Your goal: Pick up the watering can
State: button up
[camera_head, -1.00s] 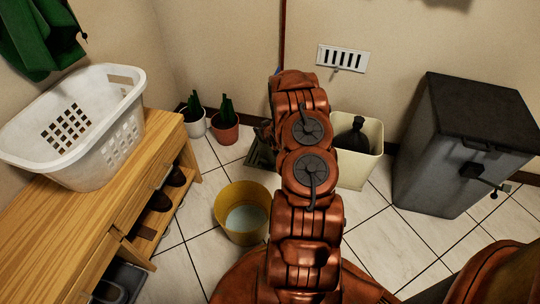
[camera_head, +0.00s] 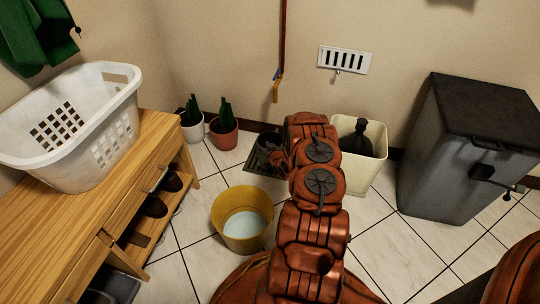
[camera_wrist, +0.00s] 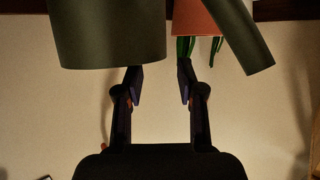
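The watering can is a dark grey-green round vessel (camera_head: 267,141) by the back wall, standing over a floor grate and partly hidden by my arm. In the wrist view, which looks upside down, its body (camera_wrist: 110,38) fills the upper left and a slanted tube, seemingly its spout (camera_wrist: 240,36), is at upper right. My gripper (camera_wrist: 160,75) is open, its two fingers apart with nothing held between them. The fingertips are close to the can body's edge; I cannot tell whether they touch. In the head view my gripper (camera_head: 281,157) is beside the can, mostly hidden.
A yellow bucket (camera_head: 222,215) stands nearer, left of my arm. Two potted plants, white (camera_head: 192,130) and terracotta (camera_head: 224,138), stand left of the can. A cream bin (camera_head: 361,177) holding a dark bag is right. A wooden bench (camera_head: 150,140) bounds the left.

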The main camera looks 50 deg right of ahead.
jog(key=shift+b+x, duration=1.2)
jog(key=shift+x, duration=1.3)
jog(key=shift+c, duration=0.3)
grip_shut()
